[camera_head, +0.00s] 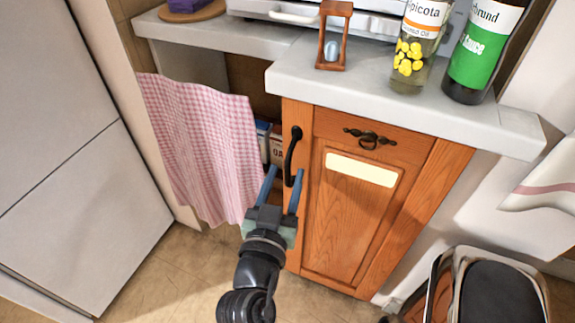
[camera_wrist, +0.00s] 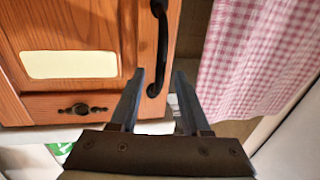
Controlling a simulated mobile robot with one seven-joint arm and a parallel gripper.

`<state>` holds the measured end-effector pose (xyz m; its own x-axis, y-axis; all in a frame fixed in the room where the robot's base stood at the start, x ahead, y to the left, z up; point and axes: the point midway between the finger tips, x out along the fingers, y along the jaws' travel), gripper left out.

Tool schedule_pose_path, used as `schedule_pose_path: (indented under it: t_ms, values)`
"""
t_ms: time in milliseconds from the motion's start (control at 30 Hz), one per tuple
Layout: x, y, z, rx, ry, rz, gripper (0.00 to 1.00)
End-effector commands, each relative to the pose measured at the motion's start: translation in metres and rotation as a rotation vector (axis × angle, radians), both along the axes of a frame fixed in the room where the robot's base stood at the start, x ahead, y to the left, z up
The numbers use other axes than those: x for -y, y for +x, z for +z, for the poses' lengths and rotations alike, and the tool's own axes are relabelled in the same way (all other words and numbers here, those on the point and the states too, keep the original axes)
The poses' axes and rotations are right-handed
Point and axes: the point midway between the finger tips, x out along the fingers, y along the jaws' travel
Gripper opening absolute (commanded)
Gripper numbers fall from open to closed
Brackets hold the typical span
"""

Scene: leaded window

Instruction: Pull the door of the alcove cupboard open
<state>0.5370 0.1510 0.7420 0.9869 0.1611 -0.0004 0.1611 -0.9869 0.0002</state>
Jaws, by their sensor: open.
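The alcove cupboard's orange wooden door (camera_head: 335,230) stands under the grey worktop and looks shut. Its black vertical bar handle (camera_head: 291,155) is on the left stile. My gripper (camera_head: 285,171) is open, its two blue-grey fingers pointing up at the lower part of the handle. In the wrist view the door (camera_wrist: 70,18) is on the left and the handle (camera_wrist: 161,40) hangs down toward the space between the fingertips of my gripper (camera_wrist: 158,73). I cannot tell whether a finger touches the handle.
A pink checked curtain (camera_head: 200,145) hangs left of the door, with boxes (camera_head: 277,145) behind its edge. A small ornate pull (camera_head: 368,138) sits high on the cupboard front. Bottles (camera_head: 412,50) and an hourglass-like stand (camera_head: 333,40) are on the worktop (camera_head: 440,112). A bin (camera_head: 490,285) stands lower right.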

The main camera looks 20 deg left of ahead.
Motion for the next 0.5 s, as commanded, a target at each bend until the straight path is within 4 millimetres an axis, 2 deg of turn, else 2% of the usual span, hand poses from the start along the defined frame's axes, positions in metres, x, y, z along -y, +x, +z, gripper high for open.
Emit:
schedule_pose_path:
  t_ms: [200, 500]
  values:
    - [-0.004, 0.022, 0.0, 0.002, -0.001, 0.001, 0.47]
    - [-0.004, 0.026, 0.0, 0.0, 0.0, 0.001, 0.47]
